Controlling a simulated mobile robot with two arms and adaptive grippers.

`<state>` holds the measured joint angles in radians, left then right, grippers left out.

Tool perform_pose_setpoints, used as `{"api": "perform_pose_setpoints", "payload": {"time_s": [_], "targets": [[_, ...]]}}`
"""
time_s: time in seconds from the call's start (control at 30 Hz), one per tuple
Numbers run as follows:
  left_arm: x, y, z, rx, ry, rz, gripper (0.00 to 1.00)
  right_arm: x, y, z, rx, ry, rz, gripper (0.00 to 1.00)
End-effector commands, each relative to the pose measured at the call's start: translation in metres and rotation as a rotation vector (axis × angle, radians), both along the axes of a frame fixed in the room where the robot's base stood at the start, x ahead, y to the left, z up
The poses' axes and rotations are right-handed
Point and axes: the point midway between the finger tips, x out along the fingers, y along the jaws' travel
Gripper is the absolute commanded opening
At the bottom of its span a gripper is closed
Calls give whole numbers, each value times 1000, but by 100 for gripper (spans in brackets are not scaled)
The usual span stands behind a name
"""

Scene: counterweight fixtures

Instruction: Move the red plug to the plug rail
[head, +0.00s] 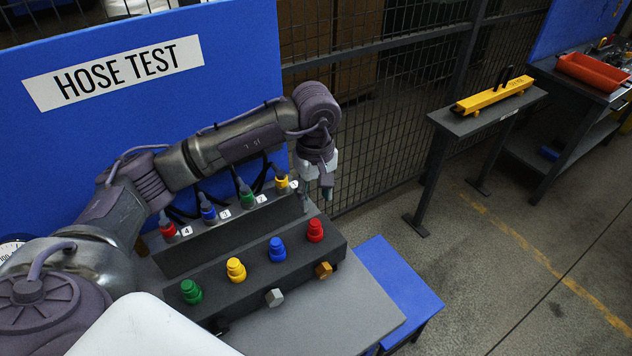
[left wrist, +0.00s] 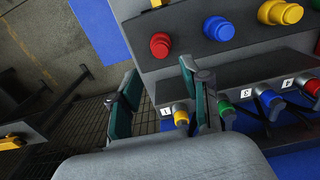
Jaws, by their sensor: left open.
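A red plug (head: 315,230) stands upright at the right end of the front dark rail (head: 213,293), in a row with blue (head: 277,249), yellow (head: 236,269) and green (head: 191,291) plugs. The red plug also shows in the left wrist view (left wrist: 160,45). A second dark rail (head: 170,261) behind holds numbered hose ends; a red hose end (head: 167,229) is at its left, by the 4. I cannot tell which rail is the plug rail. My left gripper (head: 316,197) is open and empty, above the back rail's right end; its fingers show in the left wrist view (left wrist: 160,70).
A blue panel (head: 100,120) reading HOSE TEST stands behind the rails. A wire mesh fence (head: 375,130) is beyond. A grey hex piece (head: 274,297) and a brass one (head: 323,270) are on the front rail's face. A yellow bar (head: 493,95) lies on a stand at right.

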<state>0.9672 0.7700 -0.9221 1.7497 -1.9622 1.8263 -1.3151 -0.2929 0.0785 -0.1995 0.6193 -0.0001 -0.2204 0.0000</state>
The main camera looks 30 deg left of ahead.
Motion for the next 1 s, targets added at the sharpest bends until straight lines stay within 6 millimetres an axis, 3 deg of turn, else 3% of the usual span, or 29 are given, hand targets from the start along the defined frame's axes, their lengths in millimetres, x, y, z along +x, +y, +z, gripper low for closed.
{"api": "perform_pose_setpoints", "payload": {"time_s": [0.1, 0.23, 0.43, 0.63, 0.8, 1.0], "targets": [[0, 0, -12, -1, 1, 1, 47, -20, -5, -7, -7, 29, 0, 40], [0, 0, -27, 0, 2, 1, 47, -26, -8, -15, -11, 37, 1, 40], [0, 0, -55, -1, 2, 2, 47, -8, -7, -28, -9, 10, 1, 40], [0, 0, -85, 1, -1, 1, 47, 9, -2, -57, -1, -17, 0, 40], [0, 0, -95, -1, -1, 1, 47, 2, 3, -69, 4, -5, -2, 40], [0, 0, -96, -1, 0, 1, 47, -9, 5, -69, 6, 11, 0, 40]]}}
